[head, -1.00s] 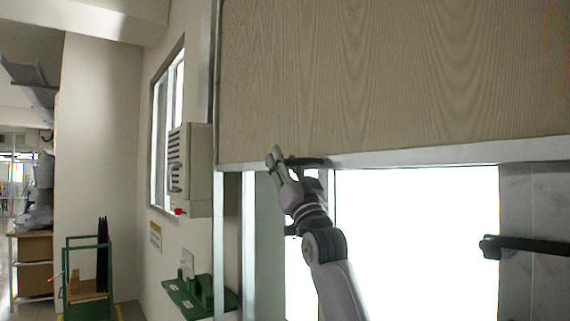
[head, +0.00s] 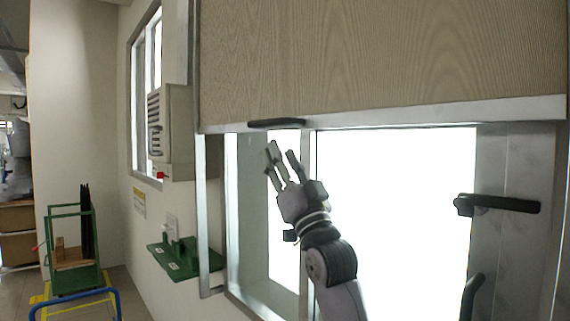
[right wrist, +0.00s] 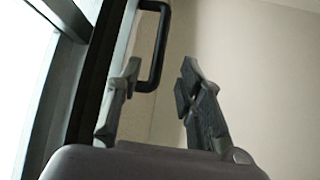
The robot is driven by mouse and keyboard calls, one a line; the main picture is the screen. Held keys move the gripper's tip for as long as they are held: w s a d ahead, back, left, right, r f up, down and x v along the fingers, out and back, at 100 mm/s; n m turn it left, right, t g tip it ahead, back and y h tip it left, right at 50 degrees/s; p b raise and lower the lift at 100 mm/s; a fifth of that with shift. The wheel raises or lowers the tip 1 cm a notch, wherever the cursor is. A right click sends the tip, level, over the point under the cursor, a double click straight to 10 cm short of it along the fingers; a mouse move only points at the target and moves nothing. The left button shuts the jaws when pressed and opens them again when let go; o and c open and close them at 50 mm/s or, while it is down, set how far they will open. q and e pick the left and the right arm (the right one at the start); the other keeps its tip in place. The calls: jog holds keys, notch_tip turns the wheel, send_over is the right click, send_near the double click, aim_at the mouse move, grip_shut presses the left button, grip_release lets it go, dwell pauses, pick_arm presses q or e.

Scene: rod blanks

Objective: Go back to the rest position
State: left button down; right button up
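My right gripper (head: 281,152) is in the middle of the head view, pointing up, just below a black handle (head: 276,123) on the lower edge of a wood-grain panel (head: 380,60). Its two fingers are apart with nothing between them. In the right wrist view the same open fingers (right wrist: 158,82) show, with a black handle (right wrist: 156,45) beyond them, apart from the fingers. My left gripper is in neither view.
A bright glazed opening (head: 390,220) lies below the panel, with a dark lever handle (head: 500,204) at right. A green wall shelf (head: 185,262), a grey wall box (head: 170,125) and a green cart (head: 75,255) with dark rods stand at left.

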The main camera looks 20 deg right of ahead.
jog(key=shift+s+f, duration=0.4)
jog(key=shift+s, duration=0.05)
